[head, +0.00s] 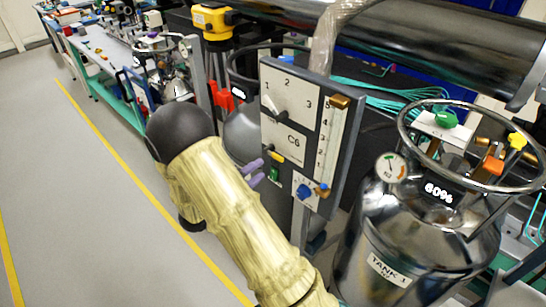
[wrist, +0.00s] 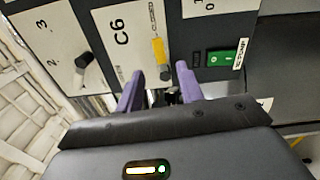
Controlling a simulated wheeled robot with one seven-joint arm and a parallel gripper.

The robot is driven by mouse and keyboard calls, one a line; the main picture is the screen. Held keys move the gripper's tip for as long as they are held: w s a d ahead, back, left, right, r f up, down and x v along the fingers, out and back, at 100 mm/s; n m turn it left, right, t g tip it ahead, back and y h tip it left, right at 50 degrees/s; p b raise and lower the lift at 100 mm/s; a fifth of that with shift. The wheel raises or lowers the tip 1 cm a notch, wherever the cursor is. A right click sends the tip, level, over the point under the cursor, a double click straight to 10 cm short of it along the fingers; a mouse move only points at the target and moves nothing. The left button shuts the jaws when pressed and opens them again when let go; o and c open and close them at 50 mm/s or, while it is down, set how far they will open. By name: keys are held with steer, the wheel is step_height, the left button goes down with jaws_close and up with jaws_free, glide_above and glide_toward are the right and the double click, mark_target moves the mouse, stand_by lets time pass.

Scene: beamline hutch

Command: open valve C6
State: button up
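The grey control panel (head: 291,128) carries a white plate marked C6 (head: 294,140). Valve C6's yellow handle (head: 277,157) is at the lower left of that plate. In the wrist view the yellow handle (wrist: 158,51) lies along the plate next to the word CLOSED. My gripper (head: 256,173) is in front of the panel's lower left. In the wrist view its two purple fingers (wrist: 159,75) are apart, with the handle's near end just beyond the gap between their tips. Nothing is visibly held. I cannot tell whether a finger touches the panel.
A green pump switch (wrist: 221,57) sits beside the handle, close to one finger. A selector knob (head: 277,109), a blue knob (head: 303,191) and a slider (head: 340,101) share the panel. TANK 1 (head: 390,245) stands close at right. The floor (head: 80,190) at left is clear.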

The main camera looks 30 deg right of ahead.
mark_target(276, 158)
steer(key=p+x, duration=0.1)
steer(key=x, duration=0.6)
steer(key=shift+d+p, duration=0.1)
steer(key=shift+p, duration=0.2)
jaws_close()
